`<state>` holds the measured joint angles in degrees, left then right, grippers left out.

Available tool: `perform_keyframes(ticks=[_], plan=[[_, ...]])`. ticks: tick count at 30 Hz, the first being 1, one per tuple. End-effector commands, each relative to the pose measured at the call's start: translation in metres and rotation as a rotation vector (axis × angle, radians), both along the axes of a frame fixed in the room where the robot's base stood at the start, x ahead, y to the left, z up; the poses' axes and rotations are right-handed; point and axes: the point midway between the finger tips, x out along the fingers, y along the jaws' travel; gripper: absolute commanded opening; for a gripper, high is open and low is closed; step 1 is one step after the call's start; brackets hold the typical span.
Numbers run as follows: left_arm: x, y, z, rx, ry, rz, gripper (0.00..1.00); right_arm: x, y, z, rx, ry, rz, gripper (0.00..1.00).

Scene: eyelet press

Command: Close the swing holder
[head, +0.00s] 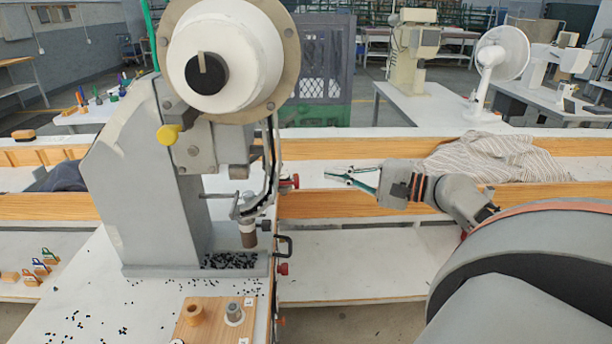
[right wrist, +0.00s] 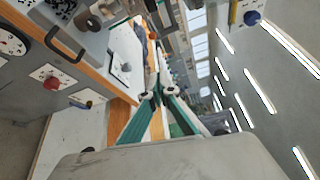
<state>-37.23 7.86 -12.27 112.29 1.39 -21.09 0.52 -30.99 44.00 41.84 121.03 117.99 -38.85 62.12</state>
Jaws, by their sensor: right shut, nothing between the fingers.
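The grey eyelet press (head: 150,170) stands on a white bench at the left. Low on its right side is a small metal swing arm, seemingly the swing holder (head: 243,208), with a brown cylinder (head: 248,239) under it. Whether it is open or closed I cannot tell. My right gripper (head: 328,175) points left, to the right of the press, apart from the holder and touching nothing. In the right wrist view its green fingers (right wrist: 151,96) meet at the tips, shut and empty. My left gripper is not in view.
A black handle (head: 286,245) and red knobs (head: 283,268) stick out at the bench's right edge. Black eyelets (head: 230,261) lie at the press base. A wooden block (head: 212,320) sits in front. Striped cloth (head: 490,158) lies behind my right arm.

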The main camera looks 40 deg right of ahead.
Motion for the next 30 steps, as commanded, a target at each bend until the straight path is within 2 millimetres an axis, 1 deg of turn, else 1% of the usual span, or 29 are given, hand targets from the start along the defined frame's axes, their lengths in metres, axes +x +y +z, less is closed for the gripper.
perform_keyframes(ticks=[1,3,6,13,14,15,21,25,30], plan=[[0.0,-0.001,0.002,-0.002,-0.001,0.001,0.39,0.01,0.004,0.001,-0.003,-0.003,0.003,0.0],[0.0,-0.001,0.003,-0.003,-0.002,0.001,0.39,0.022,0.01,0.001,-0.002,-0.002,0.003,0.0],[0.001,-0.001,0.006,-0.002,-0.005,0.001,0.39,0.037,0.015,-0.001,-0.001,-0.002,0.002,0.0],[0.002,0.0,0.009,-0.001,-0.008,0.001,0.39,0.063,0.026,-0.002,-0.001,-0.002,0.001,0.0],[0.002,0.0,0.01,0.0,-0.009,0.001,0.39,0.064,0.028,-0.002,0.0,-0.001,0.001,0.0],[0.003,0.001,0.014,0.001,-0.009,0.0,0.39,0.058,0.033,-0.002,0.0,0.001,0.001,0.0],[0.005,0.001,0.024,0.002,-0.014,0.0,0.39,0.044,0.048,0.002,0.001,0.0,0.0,0.0],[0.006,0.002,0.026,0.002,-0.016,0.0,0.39,0.039,0.054,0.004,0.001,0.001,-0.001,0.0],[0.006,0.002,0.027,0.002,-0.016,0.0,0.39,0.037,0.056,0.003,-0.001,0.0,-0.001,0.0]])
